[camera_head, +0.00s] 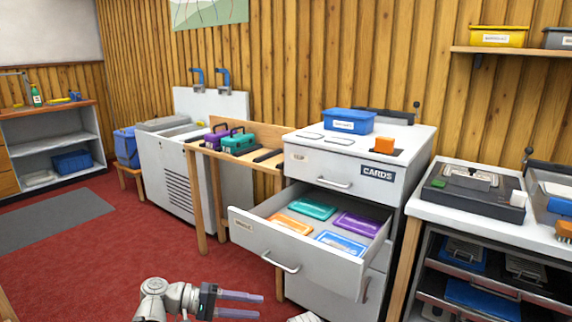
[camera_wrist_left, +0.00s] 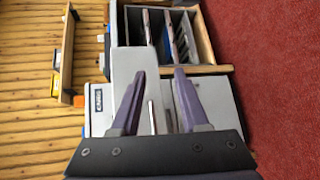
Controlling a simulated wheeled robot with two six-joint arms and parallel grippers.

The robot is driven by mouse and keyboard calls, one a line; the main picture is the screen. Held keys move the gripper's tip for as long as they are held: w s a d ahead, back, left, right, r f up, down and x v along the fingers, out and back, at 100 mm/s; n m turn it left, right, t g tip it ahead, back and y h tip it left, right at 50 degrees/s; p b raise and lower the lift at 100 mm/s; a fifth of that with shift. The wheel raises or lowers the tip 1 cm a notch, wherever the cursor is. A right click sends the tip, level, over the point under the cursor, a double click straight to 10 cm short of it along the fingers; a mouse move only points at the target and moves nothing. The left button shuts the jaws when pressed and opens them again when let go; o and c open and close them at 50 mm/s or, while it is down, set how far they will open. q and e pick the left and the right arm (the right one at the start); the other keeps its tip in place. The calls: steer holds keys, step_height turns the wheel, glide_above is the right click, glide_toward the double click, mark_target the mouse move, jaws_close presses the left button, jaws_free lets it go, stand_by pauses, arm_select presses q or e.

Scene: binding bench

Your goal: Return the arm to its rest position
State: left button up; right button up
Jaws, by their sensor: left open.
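My left arm comes in low in the head view, and its gripper (camera_head: 240,304) is open and empty, with two purple fingers spread apart. It is in front of and below the open drawer (camera_head: 262,246) of the white card cabinet (camera_head: 415,150), apart from it. In the left wrist view the same fingers (camera_wrist_left: 159,74) stand apart with nothing held between them, and the cabinet's CARDS label (camera_wrist_left: 97,98) shows at the left. My right gripper is not in view.
The drawer holds teal (camera_head: 312,208), orange (camera_head: 292,224), purple (camera_head: 357,223) and blue (camera_head: 341,243) card packs. A blue bin (camera_head: 348,121) and an orange block (camera_head: 384,145) sit on the cabinet top. A wooden bench (camera_head: 202,200) stands left of it. Red floor (camera_head: 150,245) is clear at left.

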arm_select(q)
steer(key=s+d+r+m+g+y+p, duration=0.2)
steer(key=s+d+r+y+p, duration=0.25)
steer(key=p, duration=0.65)
steer(key=s+r+m+y+p, duration=0.2)
steer(key=r+y+p, duration=0.4)
steer(key=p, duration=0.6)
steer(key=s+a+r+m+y+p, duration=0.1)
steer(key=s+r+y+p, duration=0.3)
steer(key=r+p, duration=0.5)
steer(key=m+y+p, duration=0.1)
steer(key=y+p, duration=0.1)
steer(key=p, duration=0.1)
steer(key=shift+s+a+m+p, duration=0.3)
steer(key=shift+s+m, duration=0.05)
steer(key=shift+m, duration=0.05)
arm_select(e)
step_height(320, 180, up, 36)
arm_select(q)
steer(key=shift+s, duration=0.1)
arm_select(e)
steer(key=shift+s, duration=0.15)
